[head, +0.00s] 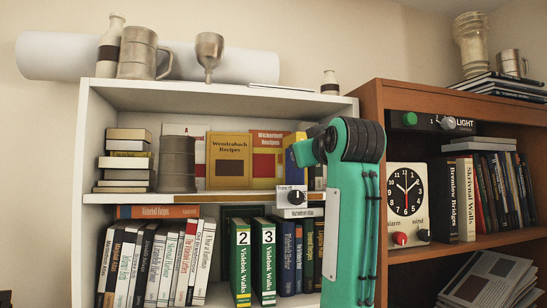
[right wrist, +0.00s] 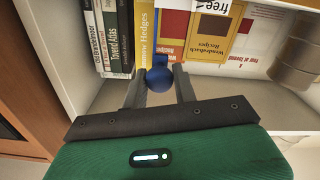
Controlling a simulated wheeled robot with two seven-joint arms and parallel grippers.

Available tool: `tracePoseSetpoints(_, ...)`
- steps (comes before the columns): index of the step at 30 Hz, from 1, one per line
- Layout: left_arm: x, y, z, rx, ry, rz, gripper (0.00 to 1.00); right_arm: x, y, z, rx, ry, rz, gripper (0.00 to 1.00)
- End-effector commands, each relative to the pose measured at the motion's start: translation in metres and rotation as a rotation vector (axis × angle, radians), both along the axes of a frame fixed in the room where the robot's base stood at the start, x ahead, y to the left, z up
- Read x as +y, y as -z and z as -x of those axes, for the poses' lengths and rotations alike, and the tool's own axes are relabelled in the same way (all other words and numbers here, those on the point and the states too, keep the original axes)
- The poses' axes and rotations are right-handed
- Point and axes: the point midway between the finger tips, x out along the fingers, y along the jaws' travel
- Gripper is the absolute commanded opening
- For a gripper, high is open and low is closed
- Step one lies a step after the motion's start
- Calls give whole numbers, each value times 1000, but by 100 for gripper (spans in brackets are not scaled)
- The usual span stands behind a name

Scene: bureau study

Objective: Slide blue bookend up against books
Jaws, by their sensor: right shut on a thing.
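The blue bookend (right wrist: 160,75) shows in the right wrist view as a rounded blue knob with a small upright part behind it. My right gripper (right wrist: 159,87) is shut on this knob, one finger on each side. The yellow Hedges book (right wrist: 145,35) stands directly behind the bookend, with several upright books (right wrist: 110,35) beside it on the left. I cannot tell whether the bookend touches the books. In the head view my green right arm covers the gripper and this part of the shelf. My left gripper is in neither view.
A brown cabinet (head: 372,98) with a clock (head: 405,190) stands to the right.

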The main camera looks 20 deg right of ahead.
Motion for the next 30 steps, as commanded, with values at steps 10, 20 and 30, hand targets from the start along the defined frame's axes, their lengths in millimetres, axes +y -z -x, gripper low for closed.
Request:
tracePoseSetpoints(10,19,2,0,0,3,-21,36,-25,1,0,2,1,2,0)
tracePoseSetpoints(20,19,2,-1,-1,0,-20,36,-26,0,0,1,2,1,36)
tracePoseSetpoints(30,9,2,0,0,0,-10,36,-25,1,0,2,1,1,50)
